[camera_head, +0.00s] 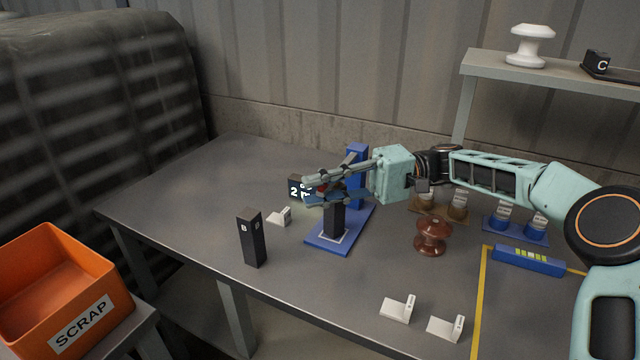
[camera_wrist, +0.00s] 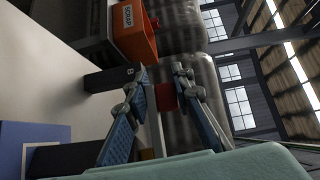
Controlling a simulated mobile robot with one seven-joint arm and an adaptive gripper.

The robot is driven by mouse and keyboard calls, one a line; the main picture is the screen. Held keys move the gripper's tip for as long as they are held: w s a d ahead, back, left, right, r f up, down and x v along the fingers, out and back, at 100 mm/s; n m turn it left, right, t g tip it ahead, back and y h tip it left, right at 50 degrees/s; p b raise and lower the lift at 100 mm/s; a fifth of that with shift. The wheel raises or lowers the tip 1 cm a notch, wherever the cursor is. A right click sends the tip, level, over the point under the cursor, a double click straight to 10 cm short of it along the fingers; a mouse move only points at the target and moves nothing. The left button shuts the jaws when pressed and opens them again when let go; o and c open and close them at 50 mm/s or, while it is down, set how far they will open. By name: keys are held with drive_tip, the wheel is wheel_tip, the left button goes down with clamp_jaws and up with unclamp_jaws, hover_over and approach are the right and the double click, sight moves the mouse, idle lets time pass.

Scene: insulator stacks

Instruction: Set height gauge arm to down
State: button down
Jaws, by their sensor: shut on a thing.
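The height gauge has a blue base (camera_head: 325,243) and a blue upright column (camera_head: 357,160), and stands mid-table in the head view. A black block (camera_head: 334,222) stands on its base inside a white outline; the base (camera_wrist: 35,132) and block (camera_wrist: 75,158) also show at lower left in the wrist view. My gripper (camera_head: 308,193) reaches in from the right, above the block. In the wrist view, my gripper (camera_wrist: 160,78) is shut on a red part (camera_wrist: 166,97), which seems to belong to the gauge arm. The fingers hide most of the arm, so its height is unclear.
A black post marked B (camera_head: 252,240) stands left of the gauge, near a small white card stand (camera_head: 280,217). A dark numbered display (camera_head: 296,187) is behind my fingertips. A brown insulator (camera_head: 432,236) stands to the right. An orange scrap bin (camera_head: 55,280) is at far left.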

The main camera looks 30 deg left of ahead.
drive_tip(key=shift+w, duration=0.1)
idle(0.3)
drive_tip(key=c, duration=1.8)
unclamp_jaws()
drive_tip(key=shift+c, duration=0.2)
drive_tip(key=v, duration=1.2)
